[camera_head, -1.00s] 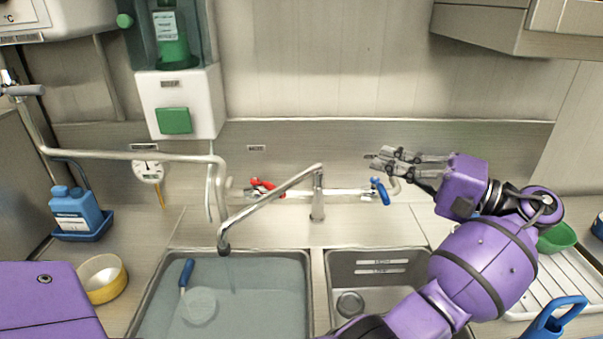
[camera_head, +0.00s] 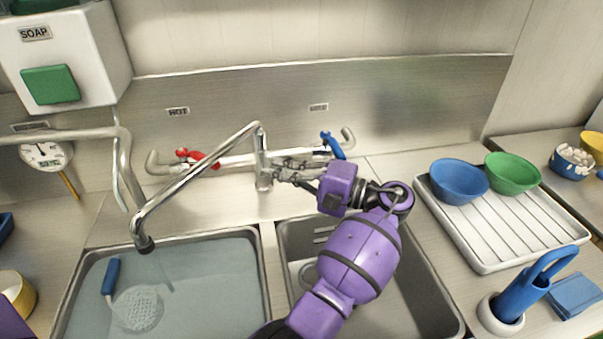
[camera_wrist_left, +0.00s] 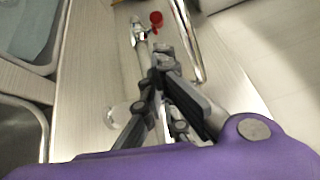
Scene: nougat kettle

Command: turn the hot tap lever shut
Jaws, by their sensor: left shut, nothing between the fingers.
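The hot tap lever (camera_head: 200,157) is red and sits on the left of the chrome tap (camera_head: 225,162), under the HOT label (camera_head: 178,112). It also shows at the top of the left wrist view (camera_wrist_left: 156,18). My left gripper (camera_head: 275,168) is shut and empty, pointing left beside the tap's central column. It is right of the red lever and apart from it. In the left wrist view its fingers (camera_wrist_left: 161,75) point up the picture toward the red lever. The blue lever (camera_head: 333,146) stands behind and right of the fingers. My right gripper is not in view.
The spout (camera_head: 143,243) hangs over the left sink (camera_head: 262,290), which holds water and a blue-handled strainer (camera_head: 137,306). The right sink (camera_head: 410,290) lies under my left arm. A white drying rack (camera_head: 490,225) with two bowls stands right. A soap dispenser (camera_head: 105,65) hangs upper left.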

